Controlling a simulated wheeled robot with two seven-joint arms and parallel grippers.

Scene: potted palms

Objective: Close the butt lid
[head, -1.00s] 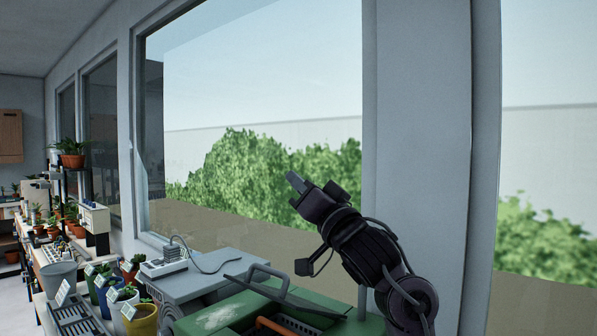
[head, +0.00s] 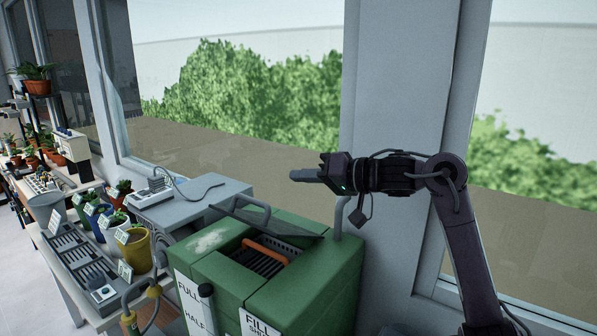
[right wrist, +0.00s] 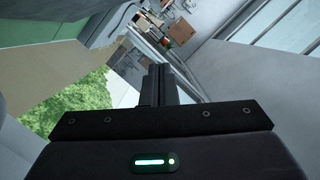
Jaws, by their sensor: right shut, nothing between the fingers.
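The green butt (head: 200,270) stands at the lower middle of the head view, with "FULL", "HALF" and "FILL" labels on its front. Its dark lid (head: 262,220) with a grey handle is tilted up at the back of the opening. Inside the opening I see a dark grating and an orange bar (head: 265,251). My right gripper (head: 293,174) is shut and empty, pointing left above the lid and apart from it. Its shut fingers also show in the right wrist view (right wrist: 159,85). My left gripper is not in view.
A grey box (head: 190,203) with a white power strip (head: 153,194) and cable stands behind the butt. A bench at left holds several potted plants and a slotted tray (head: 78,255). A window and a wall pillar (head: 395,90) rise behind my arm.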

